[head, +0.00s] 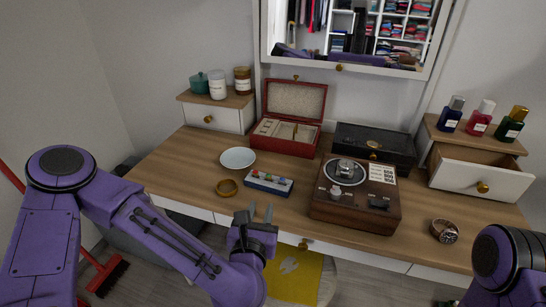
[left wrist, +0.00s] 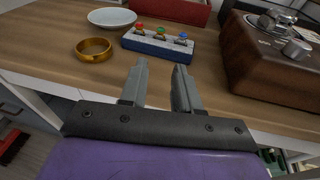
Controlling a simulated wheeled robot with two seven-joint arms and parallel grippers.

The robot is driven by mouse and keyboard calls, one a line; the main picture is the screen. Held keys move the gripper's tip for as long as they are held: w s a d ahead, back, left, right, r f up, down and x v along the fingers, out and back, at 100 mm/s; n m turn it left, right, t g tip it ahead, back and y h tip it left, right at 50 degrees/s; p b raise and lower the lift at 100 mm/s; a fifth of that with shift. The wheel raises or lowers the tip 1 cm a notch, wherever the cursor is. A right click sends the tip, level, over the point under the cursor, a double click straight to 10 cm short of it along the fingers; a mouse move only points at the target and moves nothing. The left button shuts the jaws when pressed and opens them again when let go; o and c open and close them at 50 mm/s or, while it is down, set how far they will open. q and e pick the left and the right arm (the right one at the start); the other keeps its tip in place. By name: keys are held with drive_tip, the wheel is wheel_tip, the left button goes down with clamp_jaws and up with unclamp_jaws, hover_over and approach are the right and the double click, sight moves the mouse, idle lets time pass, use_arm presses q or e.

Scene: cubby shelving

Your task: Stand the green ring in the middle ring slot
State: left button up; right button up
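A small ring tray (head: 268,188) with a pale top and blue sides sits near the table's front edge. In the left wrist view, the tray (left wrist: 147,48) carries a red-stone ring (left wrist: 140,28), a green-stone ring (left wrist: 160,32) in the middle and a blue-stone ring (left wrist: 183,38) at the right. How the green ring is seated is too small to tell. My left gripper (head: 261,212) is open and empty, its fingers apart just in front of the tray; they also show in the left wrist view (left wrist: 160,68). My right gripper is out of view.
A gold bangle (head: 227,188) and a white dish (head: 238,158) lie left of the tray. An open red jewelry box (head: 278,138) stands behind it. A brown wooden box with a dial (head: 340,212) is close on the right, with a watch (head: 444,231) beyond.

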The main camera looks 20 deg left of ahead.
use_arm(q)
drive_tip(key=n, duration=0.1)
approach(268, 177)
drive_tip(key=shift+p+x, duration=0.3)
drive_tip(key=shift+x, duration=0.8)
drive_tip(key=shift+w+a, duration=0.25)
drive_tip(key=shift+w, duration=0.45)
drive_tip(key=p+x, duration=0.1)
drive_tip(key=x, duration=0.3)
drive_tip(key=shift+w+d+f, duration=0.1)
drive_tip(key=shift+w+f, duration=0.1)
drive_tip(key=shift+w, duration=0.2)
clamp_jaws()
